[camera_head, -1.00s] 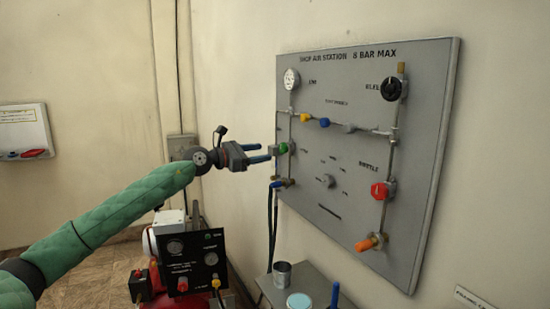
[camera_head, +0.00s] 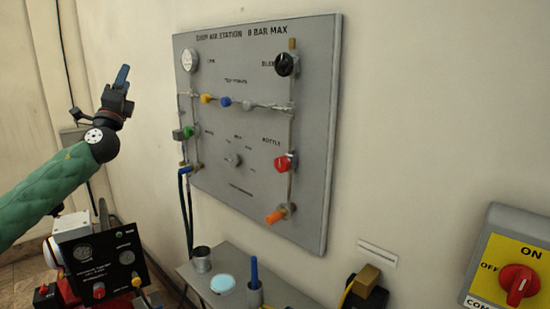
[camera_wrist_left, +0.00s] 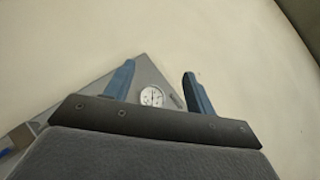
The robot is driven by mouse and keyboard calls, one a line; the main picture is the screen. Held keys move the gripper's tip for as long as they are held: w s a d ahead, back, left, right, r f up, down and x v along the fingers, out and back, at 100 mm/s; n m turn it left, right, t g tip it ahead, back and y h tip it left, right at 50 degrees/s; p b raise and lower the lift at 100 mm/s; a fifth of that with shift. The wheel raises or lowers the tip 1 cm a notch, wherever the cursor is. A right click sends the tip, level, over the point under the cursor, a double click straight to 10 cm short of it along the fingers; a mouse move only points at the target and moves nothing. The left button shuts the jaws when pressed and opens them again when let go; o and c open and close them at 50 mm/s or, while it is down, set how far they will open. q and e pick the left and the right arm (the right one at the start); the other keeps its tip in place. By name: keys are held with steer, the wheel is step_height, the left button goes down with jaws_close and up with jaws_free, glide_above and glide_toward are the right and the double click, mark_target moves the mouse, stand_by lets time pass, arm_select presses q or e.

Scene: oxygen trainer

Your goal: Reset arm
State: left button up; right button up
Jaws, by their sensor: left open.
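My left gripper (camera_head: 122,80) is raised in the air to the left of the grey air station panel (camera_head: 262,215), with its fingers pointing up. It is apart from the panel and holds nothing. In the left wrist view the two blue fingers (camera_wrist_left: 158,85) stand apart, with a corner of the panel and a round white gauge (camera_wrist_left: 152,96) seen beyond them. My green left arm (camera_head: 50,190) comes in from the left. My right gripper is in neither view.
The panel carries a black knob (camera_head: 287,64), a red knob (camera_head: 283,163), an orange knob (camera_head: 275,216) and a green knob (camera_head: 188,132). A compressor unit (camera_head: 100,258) stands lower left. A shelf (camera_head: 190,272) holds cups. A yellow switch box (camera_head: 505,255) is at right.

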arm_select(q)
steer(key=s+d+f+n+g+y+p, duration=0.1)
steer(key=s+d+f+n+g, duration=0.45)
steer(key=f, duration=0.85)
steer(key=s+d+f+n+g+y, duration=0.1)
steer(key=s+d+f+n+g, duration=0.5)
steer(key=f, duration=0.8)
steer(key=s+d+f+n+g+y+p, duration=0.1)
steer(key=s+d+f+n+g, duration=0.5)
steer(key=f, duration=0.7)
steer(key=s+d+f+n+g+h, duration=0.1)
steer(key=s+d+f+g, duration=0.1)
steer(key=s+f, duration=0.8)
steer(key=s+d+f+n+g+h+p, duration=0.1)
steer(key=s+d+f, duration=0.3)
steer(key=s+f, duration=0.6)
steer(key=s+d+f+n+g+h+p, duration=0.1)
steer(key=s+f+g, duration=0.3)
steer(key=s+f, duration=0.6)
steer(key=s+d+n, duration=0.1)
steer(key=s, duration=0.5)
steer(key=shift+s+d+h, duration=0.35)
steer(key=shift+d+h, duration=0.05)
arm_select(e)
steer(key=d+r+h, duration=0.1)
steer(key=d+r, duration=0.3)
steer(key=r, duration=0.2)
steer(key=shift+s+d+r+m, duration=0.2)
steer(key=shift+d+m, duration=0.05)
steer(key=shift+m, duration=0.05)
